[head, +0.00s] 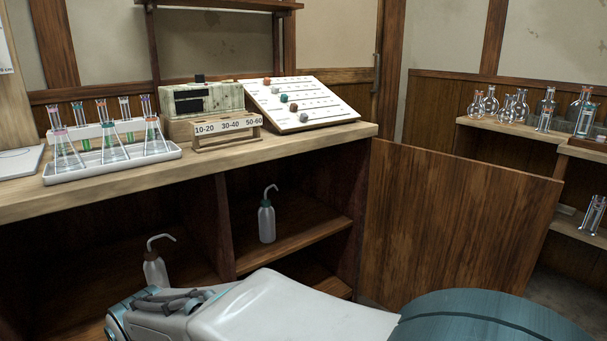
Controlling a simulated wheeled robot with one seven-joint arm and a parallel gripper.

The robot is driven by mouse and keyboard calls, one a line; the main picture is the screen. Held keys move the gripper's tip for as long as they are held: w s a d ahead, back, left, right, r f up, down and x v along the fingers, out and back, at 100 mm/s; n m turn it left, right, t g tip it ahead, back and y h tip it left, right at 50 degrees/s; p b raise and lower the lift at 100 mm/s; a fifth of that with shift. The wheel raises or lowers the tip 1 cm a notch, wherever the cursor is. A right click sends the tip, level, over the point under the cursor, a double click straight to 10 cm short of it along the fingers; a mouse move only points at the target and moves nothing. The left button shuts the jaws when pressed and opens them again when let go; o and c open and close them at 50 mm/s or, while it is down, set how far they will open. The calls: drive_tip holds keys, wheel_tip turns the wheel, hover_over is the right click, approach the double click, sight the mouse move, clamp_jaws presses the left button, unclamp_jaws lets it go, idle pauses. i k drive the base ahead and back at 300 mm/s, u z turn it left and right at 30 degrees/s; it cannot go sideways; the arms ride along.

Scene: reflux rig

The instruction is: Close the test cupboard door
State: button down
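A brown wooden cupboard door (455,225) stands wide open at the right end of the wooden bench (330,144). It appears hinged near the bench's right front corner and swings out to the right. The cupboard under the bench is open, with an inner shelf (305,243). A wash bottle (266,220) with a bent spout stands on that shelf, and another wash bottle (155,268) stands lower at the left. My arm crosses the bottom of the head view in front of the cupboard. My gripper is not clearly visible, so its state does not show.
On the bench are a white tray (118,168) with several flasks, a labelled wooden rack (228,140), a green-white box (202,98) and a sloped board (300,103). Shelves (510,135) with glassware stand at the right, behind the door. Some floor shows at the far right.

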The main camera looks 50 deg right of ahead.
sight(435, 221)
drive_tip(key=k, duration=1)
drive_tip(key=z, duration=2.4)
drive_tip(key=i, duration=1)
drive_tip(key=u, duration=0.05)
